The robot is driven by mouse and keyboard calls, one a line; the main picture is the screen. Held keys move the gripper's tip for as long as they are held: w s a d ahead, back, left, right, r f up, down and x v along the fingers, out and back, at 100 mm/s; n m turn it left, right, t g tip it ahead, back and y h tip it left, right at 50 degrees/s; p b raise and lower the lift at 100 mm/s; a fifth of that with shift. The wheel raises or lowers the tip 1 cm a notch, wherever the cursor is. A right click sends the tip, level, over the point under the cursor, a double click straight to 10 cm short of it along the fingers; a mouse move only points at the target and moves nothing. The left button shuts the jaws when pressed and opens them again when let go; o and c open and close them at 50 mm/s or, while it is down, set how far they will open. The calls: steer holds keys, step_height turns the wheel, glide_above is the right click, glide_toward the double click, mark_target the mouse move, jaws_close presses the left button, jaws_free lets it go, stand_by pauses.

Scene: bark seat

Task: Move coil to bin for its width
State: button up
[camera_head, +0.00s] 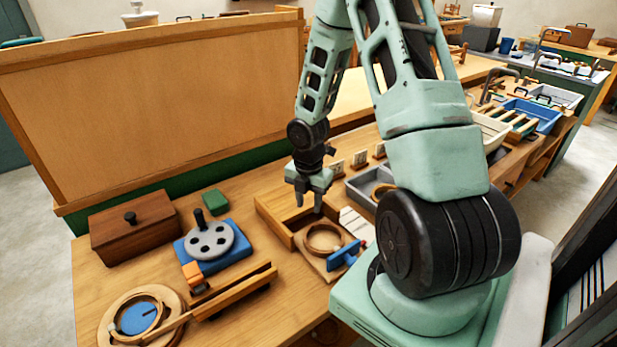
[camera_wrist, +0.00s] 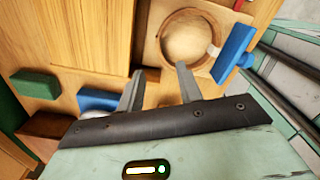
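A round pale-wood coil (camera_head: 323,238) lies on a square wooden board beside a blue clamp (camera_head: 345,255). It also shows at the top of the wrist view (camera_wrist: 188,38). A second, thin wooden ring (camera_head: 138,315) lies around a blue disc at the lower left. A wooden-walled bin (camera_head: 272,222) stands behind the coil, and a grey bin (camera_head: 362,185) is to its right, partly hidden by my arm. My gripper (camera_head: 308,207) hangs above the wooden bin's area, with its fingers apart and nothing between them in the wrist view (camera_wrist: 160,86).
A brown lidded box (camera_head: 133,228), a green block (camera_head: 215,201) and a blue-based device with a grey disc (camera_head: 210,243) stand left of my gripper. A wooden rail (camera_head: 230,293) lies in front. Small upright cards (camera_head: 359,159) stand behind the grey bin. A tall panel (camera_head: 150,100) backs the bench.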

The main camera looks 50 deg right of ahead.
step_height(320, 180, up, 8)
steer(key=p, duration=0.1)
steer(key=shift+f, duration=0.1)
stand_by(0.6)
steer(key=s+a+r+m, duration=0.1)
steer(key=a+r+m, duration=0.25)
steer(key=a, duration=0.65)
steer(key=s+a+r+m, duration=0.15)
steer(key=a+r, duration=0.25)
steer(key=a, duration=0.6)
steer(key=s+a+r+m, duration=0.2)
steer(key=s+a+m, duration=0.2)
steer(key=s+a, duration=0.3)
steer(key=s+a+r+m, duration=0.3)
steer(key=s+a, duration=0.4)
steer(key=a, duration=0.1)
steer(key=shift+m+y, duration=0.3)
steer(key=shift+m, duration=0.1)
